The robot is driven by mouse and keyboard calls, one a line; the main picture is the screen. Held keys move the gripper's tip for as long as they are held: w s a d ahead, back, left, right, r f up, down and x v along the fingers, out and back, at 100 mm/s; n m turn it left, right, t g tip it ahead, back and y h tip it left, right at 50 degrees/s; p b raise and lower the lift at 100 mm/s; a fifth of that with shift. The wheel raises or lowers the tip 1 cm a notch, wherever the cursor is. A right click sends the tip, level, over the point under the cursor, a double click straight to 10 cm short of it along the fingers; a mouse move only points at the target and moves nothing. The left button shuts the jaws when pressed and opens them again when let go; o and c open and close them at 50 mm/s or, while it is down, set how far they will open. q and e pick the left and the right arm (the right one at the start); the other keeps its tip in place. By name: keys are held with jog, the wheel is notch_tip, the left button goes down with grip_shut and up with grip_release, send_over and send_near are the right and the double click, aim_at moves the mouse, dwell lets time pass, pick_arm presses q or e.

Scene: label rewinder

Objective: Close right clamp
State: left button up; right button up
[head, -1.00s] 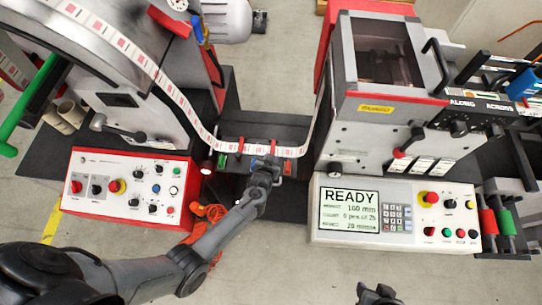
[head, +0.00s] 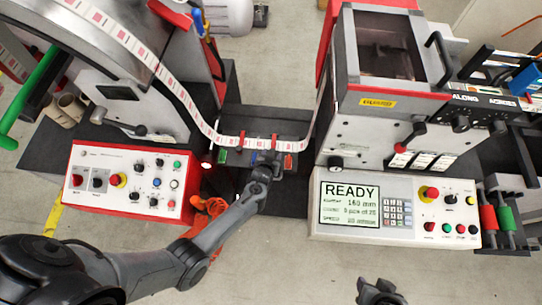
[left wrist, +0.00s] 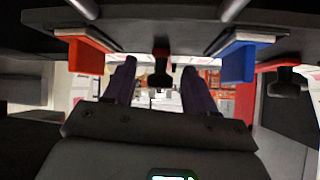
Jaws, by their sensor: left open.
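Two narrow red clamp bars cross the label web on the dark splice table (head: 230,118). The right clamp (head: 274,141) is just above my left gripper (head: 265,160). Whether it is raised or pressed down is too small to tell. In the left wrist view my left gripper (left wrist: 158,85) is open, with a dark knob-like piece (left wrist: 160,68) beyond and between its fingertips. A red block (left wrist: 90,55) and a blue block (left wrist: 238,62) flank the fingers there. My right gripper (head: 380,292) is at the bottom edge, partly cut off, far from the clamps.
The label web (head: 190,105) runs down from the left reel across the table to the right machine. A left control panel (head: 133,182) and a right panel with a READY screen (head: 350,205) stand either side. Open floor lies in front.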

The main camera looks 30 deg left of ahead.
pick_arm(q)
jog(key=p+v, duration=0.2)
jog(key=v, duration=0.9)
jog(key=shift+f, duration=0.1)
